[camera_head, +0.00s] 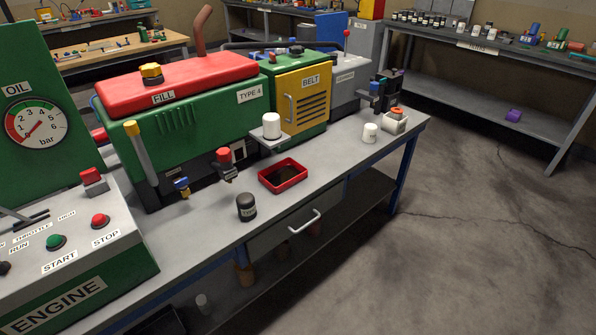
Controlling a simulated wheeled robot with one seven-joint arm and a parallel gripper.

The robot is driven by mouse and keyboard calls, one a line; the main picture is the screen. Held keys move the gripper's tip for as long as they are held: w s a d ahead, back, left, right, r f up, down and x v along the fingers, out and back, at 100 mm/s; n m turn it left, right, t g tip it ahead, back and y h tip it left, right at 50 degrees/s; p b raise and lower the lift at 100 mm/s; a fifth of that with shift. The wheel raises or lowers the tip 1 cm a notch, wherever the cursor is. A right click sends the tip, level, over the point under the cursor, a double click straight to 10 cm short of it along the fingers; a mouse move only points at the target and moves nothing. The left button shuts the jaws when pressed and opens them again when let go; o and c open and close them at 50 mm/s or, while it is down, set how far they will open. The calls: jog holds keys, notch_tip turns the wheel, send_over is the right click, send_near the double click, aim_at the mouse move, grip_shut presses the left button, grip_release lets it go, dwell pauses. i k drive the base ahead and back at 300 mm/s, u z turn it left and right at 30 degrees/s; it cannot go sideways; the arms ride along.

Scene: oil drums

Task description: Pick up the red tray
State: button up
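The red tray (295,184) is a small, shallow rectangular tray with a dark inside. It lies flat on the grey workbench (214,215), in front of the green engine (192,140) with the red top, near the bench's front edge. I cannot tell whether its dark inside is liquid or bare floor. My gripper is not in view.
A dark jar (247,207) stands left of the tray, close to the front edge. A white cylinder (271,126) on a small ledge sits just behind the tray. A red-topped valve (224,163) sticks out left. A white jar (370,133) stands right. Open floor lies right.

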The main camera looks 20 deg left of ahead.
aim_at(281, 176)
jog(key=u, duration=0.05)
jog(key=i, duration=0.85)
